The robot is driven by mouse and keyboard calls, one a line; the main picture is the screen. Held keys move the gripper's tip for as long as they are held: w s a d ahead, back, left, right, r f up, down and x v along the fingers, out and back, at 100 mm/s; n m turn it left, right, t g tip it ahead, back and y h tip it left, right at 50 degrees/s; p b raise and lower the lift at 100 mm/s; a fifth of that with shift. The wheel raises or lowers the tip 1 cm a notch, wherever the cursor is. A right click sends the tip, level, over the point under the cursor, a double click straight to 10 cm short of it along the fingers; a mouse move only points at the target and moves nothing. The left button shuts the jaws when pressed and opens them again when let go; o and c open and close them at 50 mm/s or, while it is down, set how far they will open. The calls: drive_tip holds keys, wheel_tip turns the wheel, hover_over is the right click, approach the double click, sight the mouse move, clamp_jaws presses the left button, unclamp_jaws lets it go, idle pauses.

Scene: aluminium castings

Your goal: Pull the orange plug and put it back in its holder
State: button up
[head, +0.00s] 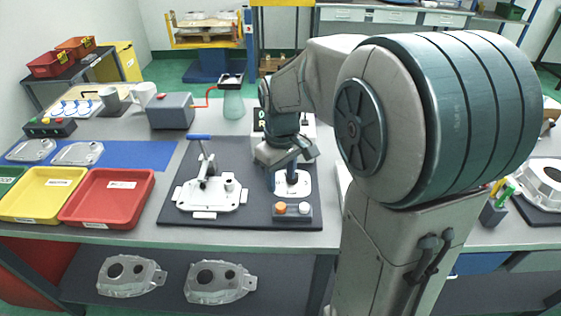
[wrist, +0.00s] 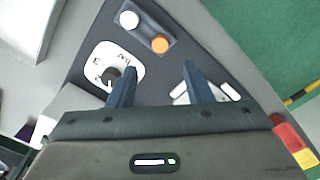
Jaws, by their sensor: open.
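The orange plug (head: 281,207) sits upright in a small dark grey block (head: 292,215) at the front right of the dark mat, beside a white round piece (head: 304,208). In the wrist view the orange plug (wrist: 160,44) and the white piece (wrist: 128,20) show from above. My gripper (head: 281,180) is above the mat, just behind the block. Its two blue fingers are apart with nothing between them, and the plug lies beyond the fingertips (wrist: 158,72).
A white fixture (head: 210,192) with a blue-handled clamp stands on the mat (head: 256,205) to the left. Red (head: 105,195) and yellow (head: 42,190) trays lie further left. A grey box (head: 171,110) and a green flask (head: 233,106) stand behind. My arm hides the bench's right part.

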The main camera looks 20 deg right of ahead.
drive_tip(key=shift+r, duration=2.2)
drive_tip(key=s+f+m+t, duration=0.2)
drive_tip(key=s+m, duration=0.3)
drive_tip(key=s, duration=0.8)
drive_tip(key=shift+s+m+t, duration=0.3)
drive_tip(key=shift+s+t, duration=0.05)
drive_tip(key=shift+t, duration=0.05)
drive_tip(key=shift+a+f, duration=0.1)
drive_tip(key=shift+a, duration=0.05)
